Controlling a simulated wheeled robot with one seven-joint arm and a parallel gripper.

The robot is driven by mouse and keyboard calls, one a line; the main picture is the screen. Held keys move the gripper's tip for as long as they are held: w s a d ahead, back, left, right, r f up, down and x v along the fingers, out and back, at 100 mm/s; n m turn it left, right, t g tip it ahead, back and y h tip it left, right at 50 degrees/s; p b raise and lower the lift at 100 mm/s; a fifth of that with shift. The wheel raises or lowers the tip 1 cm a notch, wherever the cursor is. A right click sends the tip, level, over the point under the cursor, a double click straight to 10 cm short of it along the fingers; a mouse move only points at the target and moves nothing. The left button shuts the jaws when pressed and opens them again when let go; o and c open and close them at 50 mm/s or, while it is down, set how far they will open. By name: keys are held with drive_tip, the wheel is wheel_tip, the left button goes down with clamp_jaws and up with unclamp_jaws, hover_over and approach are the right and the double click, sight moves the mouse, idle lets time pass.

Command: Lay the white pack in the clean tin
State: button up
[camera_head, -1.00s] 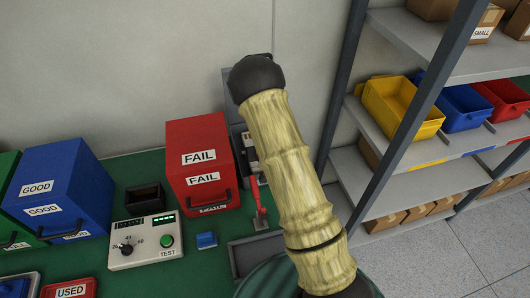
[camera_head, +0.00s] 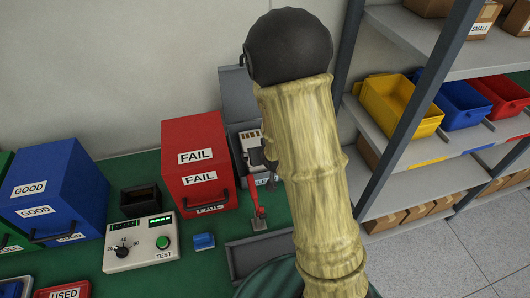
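No thing that I can make out for sure as the white pack shows. A grey case (camera_head: 246,142) with a raised lid stands at the back, right of the red FAIL box, with pale slotted contents inside; my arm hides its right part. At the bottom left a red tin (camera_head: 66,291) is labelled USED. A blue tin (camera_head: 14,289) beside it is cut off by the edge, and I cannot read its label. My arm blocks the view of my gripper; dark parts jutting from behind it over the grey case may belong to it. I cannot see whether it is open or holds anything.
The red FAIL box (camera_head: 198,165), blue GOOD box (camera_head: 54,200), tester (camera_head: 140,243), dark bin (camera_head: 141,198) and small blue block (camera_head: 203,241) stand on the green bench. A red lever (camera_head: 257,215) rises behind a grey tray (camera_head: 238,264). Shelving (camera_head: 410,155) stands right.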

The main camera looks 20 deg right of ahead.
drive_tip(key=shift+s+r, duration=0.3)
drive_tip(key=shift+s, duration=0.1)
idle(0.7)
drive_tip(key=s+r+g, duration=0.3)
drive_tip(key=s, duration=0.5)
drive_tip(key=s+r+g, duration=0.3)
drive_tip(key=s+r, duration=0.1)
drive_tip(key=s, duration=0.3)
drive_tip(key=shift+s+p, duration=0.4)
drive_tip(key=shift+r, duration=0.1)
idle(0.3)
